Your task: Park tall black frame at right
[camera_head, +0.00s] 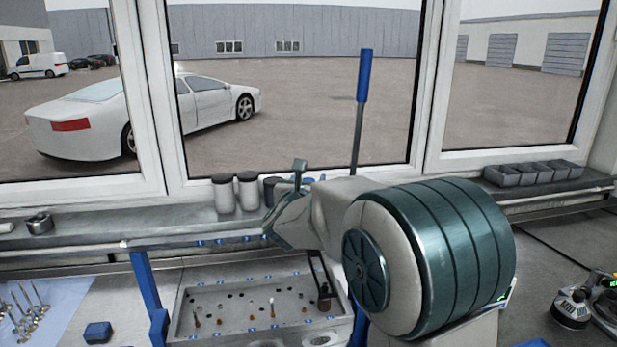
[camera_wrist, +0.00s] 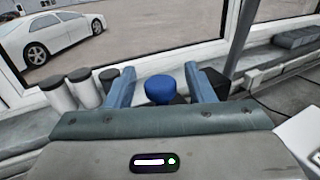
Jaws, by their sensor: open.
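A thin black upright frame (camera_head: 316,268) stands at the right end of the grey engine block (camera_head: 180,322), partly hidden by my arm. A tall dark rod with a blue handle (camera_head: 362,75) rises behind my arm; its foot is hidden, and I cannot tell whether it belongs to the frame. My gripper (camera_head: 284,202) is over the back of the bench, above and left of the frame. In the wrist view my gripper (camera_wrist: 158,76) is open. A blue rounded knob (camera_wrist: 158,92) shows between the fingers, with something dark beside it; I cannot tell whether they touch it.
Grey jars (camera_head: 236,192) stand on the windowsill. A black divided bin (camera_head: 534,173) is at the right of the sill. Blue posts (camera_head: 150,290) flank the block. Valves (camera_head: 28,308) lie on a cloth at left. A power tool (camera_head: 585,305) lies at right, with bare bench behind it.

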